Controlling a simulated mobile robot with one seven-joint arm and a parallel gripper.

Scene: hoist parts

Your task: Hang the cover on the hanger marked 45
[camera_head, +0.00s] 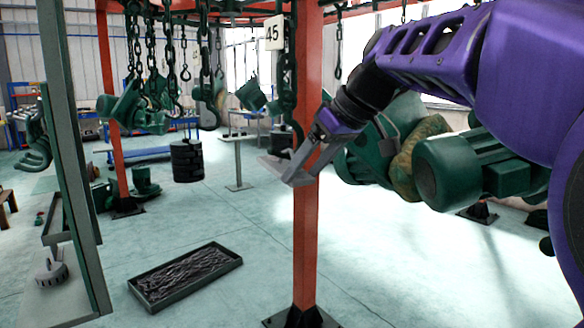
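A white sign marked 45 (275,34) is fixed beside the top of the orange post. A dark chain hanger (285,80) hangs below it, close to the post; its lower end is partly hidden near my gripper. My gripper (285,172) is in front of the post, below the sign, with its grey fingers pointing down and left. It is seen side-on, and whether it holds anything is unclear. I cannot surely pick out the cover. A grey notched round part (51,270) lies on a stand at the lower left.
An orange post (306,235) stands mid-picture. Chains with hooks (183,70) and green hoist bodies hang left of it. A large green motor (470,168) hangs right, close to my arm. A black tray of chain (188,275) lies on the floor; floor around it is clear.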

